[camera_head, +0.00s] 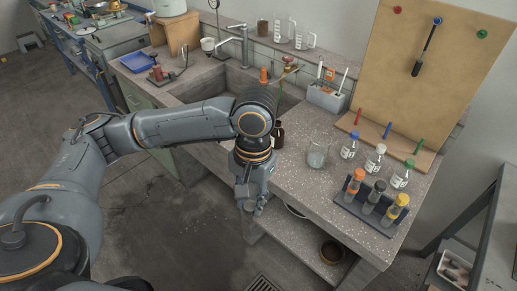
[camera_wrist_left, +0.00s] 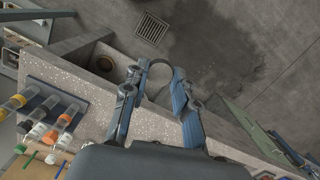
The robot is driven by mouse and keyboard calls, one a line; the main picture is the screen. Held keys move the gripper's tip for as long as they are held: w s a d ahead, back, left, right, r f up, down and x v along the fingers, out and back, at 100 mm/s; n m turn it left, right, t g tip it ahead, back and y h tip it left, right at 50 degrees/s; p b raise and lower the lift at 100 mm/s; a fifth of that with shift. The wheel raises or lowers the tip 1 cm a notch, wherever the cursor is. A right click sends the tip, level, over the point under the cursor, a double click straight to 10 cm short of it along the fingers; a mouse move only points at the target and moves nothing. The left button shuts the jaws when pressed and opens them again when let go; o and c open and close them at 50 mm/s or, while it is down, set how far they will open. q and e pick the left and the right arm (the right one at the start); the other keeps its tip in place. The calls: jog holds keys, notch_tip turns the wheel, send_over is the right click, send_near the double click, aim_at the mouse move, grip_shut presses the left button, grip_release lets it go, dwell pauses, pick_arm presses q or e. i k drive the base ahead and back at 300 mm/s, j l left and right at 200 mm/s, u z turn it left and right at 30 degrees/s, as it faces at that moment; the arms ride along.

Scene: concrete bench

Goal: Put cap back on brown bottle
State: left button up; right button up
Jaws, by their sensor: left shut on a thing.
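The brown bottle (camera_head: 278,134) stands upright on the speckled bench, just right of my left forearm; its top is too small to read clearly. My left gripper (camera_head: 249,205) points down past the bench's front edge, lower and to the left of the bottle, apart from it. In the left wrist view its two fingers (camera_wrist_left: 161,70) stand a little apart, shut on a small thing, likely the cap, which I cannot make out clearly. A curved rim shows between the fingertips, over the floor and shelf. My right gripper is not in view.
A test tube rack (camera_head: 370,207) with coloured caps stands at the bench's front right. A beaker (camera_head: 317,155) and several small white-labelled bottles stand behind it. The sink (camera_head: 285,100) lies behind my arm. A brown bowl (camera_head: 331,252) sits on the low shelf. A pegboard (camera_head: 425,75) stands at the back.

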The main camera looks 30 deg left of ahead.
aim_at(277, 136)
jog(key=j+z, duration=0.1)
jog(key=j, duration=0.25)
jog(key=k+j+z, duration=0.1)
jog(key=j, duration=0.25)
jog(key=k+j+z, duration=0.1)
jog(key=j, duration=0.25)
jog(key=k+j+z, duration=0.1)
jog(key=j, duration=0.25)
jog(key=i+j, duration=0.15)
jog(key=j, duration=0.15)
jog(key=i+j+z, duration=0.1)
jog(key=j, duration=0.2)
